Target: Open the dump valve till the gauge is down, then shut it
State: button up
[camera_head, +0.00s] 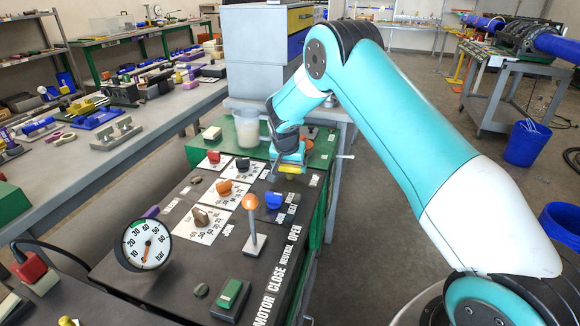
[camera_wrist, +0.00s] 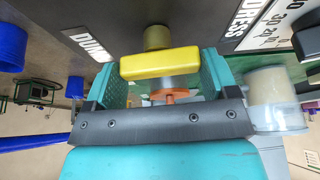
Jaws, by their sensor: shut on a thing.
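My gripper (camera_head: 290,158) is at the far right part of the dark cart panel, its jaws shut on the yellow dump valve handle (camera_wrist: 160,64). In the wrist view, the handle lies crosswise, with one jaw pad at each end. A brass stem (camera_wrist: 157,37) shows behind it, beside a partly hidden "DUM…" label (camera_wrist: 88,42). In the head view, only a bit of the yellow handle (camera_head: 292,169) shows under my gripper. The round gauge (camera_head: 147,246) stands at the panel's near left. Its orange needle points downward near the low end of the scale; the exact reading is unclear.
The panel holds brown (camera_head: 200,217), orange (camera_head: 224,188) and blue (camera_head: 274,200) knobs and an upright orange-topped lever (camera_head: 251,203). A clear cup (camera_head: 247,128) stands close left of my gripper. A long bench (camera_head: 175,107) runs along the left.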

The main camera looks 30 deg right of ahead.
dwell(0.4)
jog(key=o, duration=0.8)
jog(key=shift+r, duration=0.1)
jog(key=v, duration=0.8)
jog(key=b+v, duration=0.1)
jog(key=v, duration=0.8)
jog(key=shift+a, duration=0.25)
jog(key=shift+r, duration=0.1)
jog(key=s+a+r+n+y+p, duration=0.1)
jog(key=s+a+r+n, duration=0.1)
jog(key=s+a+n, duration=0.3)
jog(key=s+a+r+y, duration=0.2)
jog(key=s+r, duration=0.1)
jog(key=s, duration=0.4)
jog(key=s+a+r+n+y+p, duration=0.1)
jog(key=s+a+r+n, duration=0.15)
jog(key=s+a, duration=0.2)
jog(key=s+a+n+g+y, duration=0.1)
jog(key=s+n, duration=0.1)
jog(key=s, duration=0.5)
jog(key=s+a+n+g+y, duration=0.1)
jog(key=s+a+n, duration=0.1)
jog(key=s, duration=0.5)
jog(key=s+a+n+g+y, duration=0.1)
jog(key=s+a+n, duration=0.1)
jog(key=s+n, duration=0.2)
jog(key=shift+s+r+p, duration=0.2)
jog(key=shift+s, duration=0.5)
jog(key=shift+s+r+p, duration=0.2)
jog(key=shift+s, duration=0.55)
